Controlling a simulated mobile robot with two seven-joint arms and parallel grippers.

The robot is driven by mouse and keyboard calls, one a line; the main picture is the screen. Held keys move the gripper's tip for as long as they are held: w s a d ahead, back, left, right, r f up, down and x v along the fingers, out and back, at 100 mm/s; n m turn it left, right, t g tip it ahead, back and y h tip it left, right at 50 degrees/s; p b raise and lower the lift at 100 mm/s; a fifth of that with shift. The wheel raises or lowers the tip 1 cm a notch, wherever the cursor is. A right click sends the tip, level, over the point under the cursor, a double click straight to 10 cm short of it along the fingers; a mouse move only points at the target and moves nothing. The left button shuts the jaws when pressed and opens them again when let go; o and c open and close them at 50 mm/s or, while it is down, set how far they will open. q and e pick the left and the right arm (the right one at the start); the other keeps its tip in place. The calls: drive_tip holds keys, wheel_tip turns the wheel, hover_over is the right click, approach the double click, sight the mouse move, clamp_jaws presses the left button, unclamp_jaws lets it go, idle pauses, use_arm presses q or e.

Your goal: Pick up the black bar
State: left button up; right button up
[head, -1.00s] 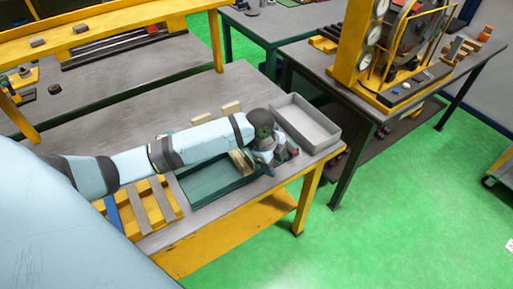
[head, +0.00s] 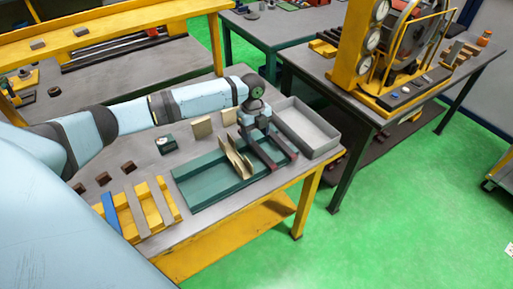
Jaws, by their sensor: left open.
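My left gripper (head: 282,163) is open and empty. Tan plates (head: 237,160) stand in the tray, just left of the fingers. I cannot make out a separate black bar near the gripper. A yellow rack (head: 172,205) at the table's left front holds a blue bar (head: 112,212) and grey bars (head: 158,202). Long dark bars (head: 115,46) lie on the back bench. My right gripper is not in view.
A grey open bin (head: 318,143) stands close right of the gripper. Small brown blocks (head: 103,179), a small gauge-like device (head: 166,143) and tan blocks (head: 202,127) sit behind the rack and tray. A yellow machine (head: 372,60) stands on the right table.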

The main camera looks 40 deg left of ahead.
sight(257, 146)
use_arm(q)
wheel_tip(257, 146, down, 6)
drive_tip(key=shift+d+r+p, duration=0.15)
drive_tip(key=shift+p, duration=0.4)
drive_tip(key=shift+c, duration=0.4)
clamp_jaws()
